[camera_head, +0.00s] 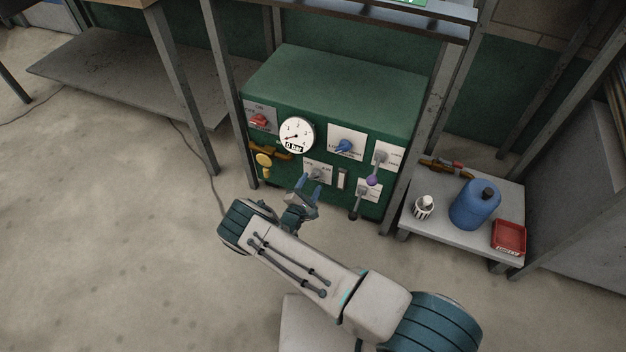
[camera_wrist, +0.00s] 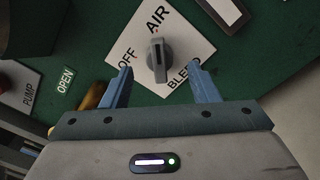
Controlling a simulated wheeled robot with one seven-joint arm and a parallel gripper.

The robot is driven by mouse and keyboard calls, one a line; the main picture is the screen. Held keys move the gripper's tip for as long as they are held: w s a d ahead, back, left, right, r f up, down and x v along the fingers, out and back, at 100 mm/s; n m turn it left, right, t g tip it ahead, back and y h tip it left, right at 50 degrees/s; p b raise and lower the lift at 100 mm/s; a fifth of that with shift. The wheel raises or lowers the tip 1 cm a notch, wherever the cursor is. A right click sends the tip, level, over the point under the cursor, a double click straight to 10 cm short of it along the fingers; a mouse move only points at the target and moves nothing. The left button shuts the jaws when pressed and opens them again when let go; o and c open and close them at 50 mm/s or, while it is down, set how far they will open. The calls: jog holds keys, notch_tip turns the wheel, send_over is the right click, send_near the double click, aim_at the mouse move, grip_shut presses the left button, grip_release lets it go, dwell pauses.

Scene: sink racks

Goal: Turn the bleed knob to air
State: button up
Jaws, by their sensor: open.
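The grey bleed knob (camera_wrist: 158,60) sits on a white plate (camera_wrist: 186,45) marked OFF, AIR and BLEED in the wrist view. Its raised bar runs nearly upright in that view, with its upper end toward the word AIR. In the head view the knob (camera_head: 315,174) is small, low on the green panel's front. My gripper (camera_wrist: 161,75) is open, with one blue finger at each side of the knob's lower end. I see no contact. In the head view my gripper (camera_head: 307,188) is just in front of the plate.
The green cabinet (camera_head: 335,80) also bears a gauge (camera_head: 297,135) reading near zero, a red knob (camera_head: 259,120), a blue knob (camera_head: 344,146), a yellow valve handle (camera_head: 264,160) and a purple-ended lever (camera_head: 372,181). A low shelf at right holds a blue jug (camera_head: 474,207) and a red tray (camera_head: 509,237).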

jog(key=p+v, duration=0.2)
jog(key=v, duration=0.9)
jog(key=shift+s, duration=0.1)
jog(key=d+r+m+g+h+p, duration=0.2)
jog(key=d+r+m+g+p, duration=0.25)
jog(key=r, duration=0.95)
jog(key=d+r+m+g+h+p, duration=0.1)
jog(key=d+r+m+g+p, duration=0.4)
jog(key=r, duration=0.9)
jog(key=d+r+m+g+h+p, duration=0.2)
jog(key=d+r+m+g+p, duration=0.3)
jog(key=r, duration=0.9)
jog(key=s+d+r+m+y+p, duration=0.2)
jog(key=s+r, duration=0.5)
jog(key=r, duration=0.4)
jog(key=s+d+r+m+y+p, duration=0.3)
jog(key=s+r+y+p, duration=0.2)
jog(key=r, duration=0.7)
jog(key=s+d+r+m+y+p, duration=0.3)
jog(key=s+r+p, duration=0.4)
jog(key=r, duration=0.5)
jog(key=shift+s+d+y, duration=0.25)
jog(key=shift+s+y, duration=0.35)
jog(key=shift+s, duration=0.25)
